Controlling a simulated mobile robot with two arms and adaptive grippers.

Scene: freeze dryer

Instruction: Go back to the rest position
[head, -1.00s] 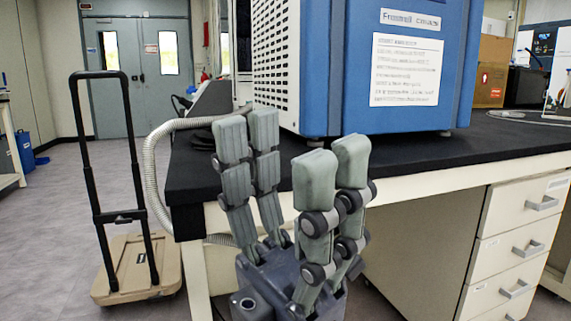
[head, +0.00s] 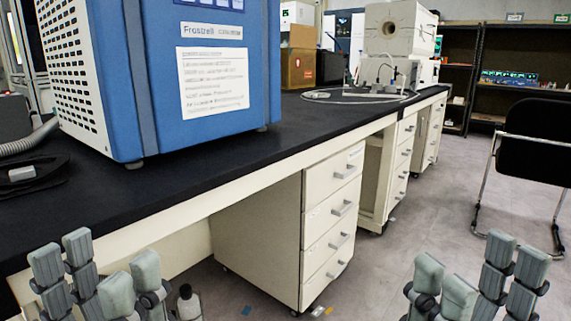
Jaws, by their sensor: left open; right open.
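My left gripper (head: 97,277) is at the lower left, its grey padded fingers pointing up and spread apart with nothing between them. My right gripper (head: 479,274) is at the lower right, also with fingers up, spread and empty. Both are cut off by the bottom edge of the head view, so their bases are hidden. The left one shows in front of the bench's front edge and the right one over open floor. Neither is seen touching anything.
The blue freeze dryer (head: 259,105) stands on the black bench top (head: 265,150). A drawer cabinet (head: 332,225) is under the bench. A bottle (head: 187,303) shows beside my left gripper. A black chair (head: 540,140) stands at right. Floor (head: 420,215) is clear between bench and chair.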

